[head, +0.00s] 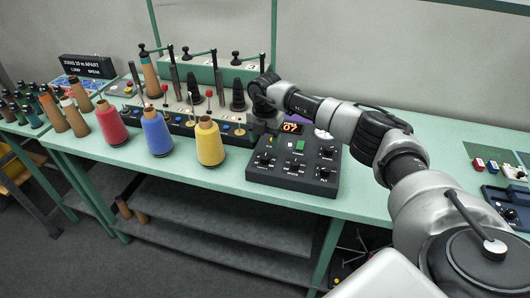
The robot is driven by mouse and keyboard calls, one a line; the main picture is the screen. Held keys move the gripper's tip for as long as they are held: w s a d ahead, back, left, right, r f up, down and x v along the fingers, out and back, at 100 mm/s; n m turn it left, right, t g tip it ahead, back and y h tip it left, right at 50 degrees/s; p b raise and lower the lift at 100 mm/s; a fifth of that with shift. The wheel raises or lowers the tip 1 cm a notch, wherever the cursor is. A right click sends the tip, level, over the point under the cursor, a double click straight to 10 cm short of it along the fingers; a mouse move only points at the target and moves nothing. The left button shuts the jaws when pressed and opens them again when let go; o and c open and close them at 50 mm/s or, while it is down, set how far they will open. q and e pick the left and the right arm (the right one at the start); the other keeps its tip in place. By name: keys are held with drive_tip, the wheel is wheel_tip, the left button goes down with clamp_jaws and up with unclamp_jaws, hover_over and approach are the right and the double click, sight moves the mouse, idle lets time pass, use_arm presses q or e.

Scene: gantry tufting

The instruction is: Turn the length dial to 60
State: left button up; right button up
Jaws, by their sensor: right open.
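A dark control box (309,185) with a sloped face stands on the green bench. It carries several black knobs, a green button (299,146) and a small lit orange display (291,127) whose digits are hard to read. Front knobs show at the left (265,159), middle (293,165) and right (323,172). Their labels are too small to read, so I cannot tell which is the length dial. My right gripper (264,135) points down at the box's back left corner, open and holding nothing visible. Its fingertips are hard to make out. My left gripper is out of view.
Red (111,123), blue (157,133) and yellow (209,142) yarn cones stand along the bench left of the box. A winding machine with posts is behind them. A black sign (87,67) stands at the back left. The bench front between the yellow cone and box is clear.

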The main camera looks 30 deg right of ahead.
sight(265, 156)
drive_tip(key=shift+r+b, duration=0.3)
drive_tip(key=shift+r, duration=1.8)
